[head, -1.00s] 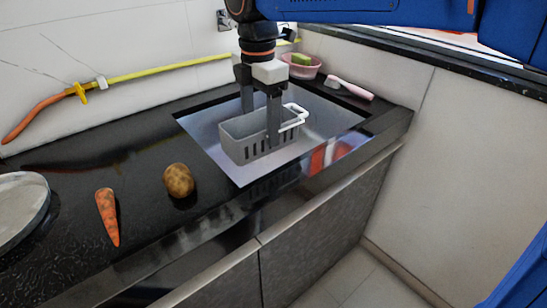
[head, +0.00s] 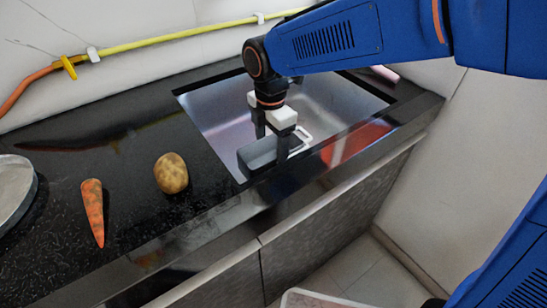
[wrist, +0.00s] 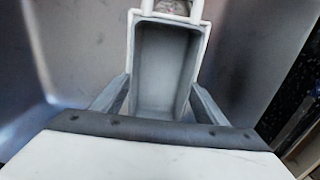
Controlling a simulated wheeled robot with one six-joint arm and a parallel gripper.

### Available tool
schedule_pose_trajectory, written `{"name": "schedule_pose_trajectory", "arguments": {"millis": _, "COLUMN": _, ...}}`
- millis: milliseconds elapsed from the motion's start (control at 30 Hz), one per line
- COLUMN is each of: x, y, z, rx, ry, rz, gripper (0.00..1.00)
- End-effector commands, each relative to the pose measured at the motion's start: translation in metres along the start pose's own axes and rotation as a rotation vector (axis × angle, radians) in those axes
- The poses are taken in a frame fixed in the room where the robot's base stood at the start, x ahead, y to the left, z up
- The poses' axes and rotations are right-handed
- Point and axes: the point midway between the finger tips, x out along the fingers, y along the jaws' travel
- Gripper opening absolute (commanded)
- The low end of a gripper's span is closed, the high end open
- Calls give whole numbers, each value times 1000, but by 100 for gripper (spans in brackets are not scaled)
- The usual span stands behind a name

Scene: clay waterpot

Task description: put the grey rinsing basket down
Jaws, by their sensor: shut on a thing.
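The grey rinsing basket (head: 258,158) is inside the sink opening, close to its front edge. Its white handle (head: 304,136) points to the right. The counter's front rim hides its lower part, so I cannot tell whether it touches the sink floor. My gripper (head: 272,143) points down and is shut on the basket, one finger on each side. In the wrist view the empty basket (wrist: 165,70) lies between the two fingers, and its handle end is at the top.
The metal sink (head: 215,112) is bare around the basket. A potato (head: 171,173) and a carrot (head: 94,212) lie on the black counter (head: 130,190) to the left. A round metal plate (head: 12,195) is at the far left. A pink-handled thing (head: 384,73) lies behind the sink.

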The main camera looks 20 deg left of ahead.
Motion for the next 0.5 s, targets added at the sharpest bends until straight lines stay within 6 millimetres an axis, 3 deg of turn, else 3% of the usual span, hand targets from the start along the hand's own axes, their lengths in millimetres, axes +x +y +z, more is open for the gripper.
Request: {"name": "schedule_pose_trajectory", "arguments": {"millis": 500, "x": 50, "y": 0, "z": 0, "rx": 0, "ry": 0, "rz": 0, "gripper": 39}}
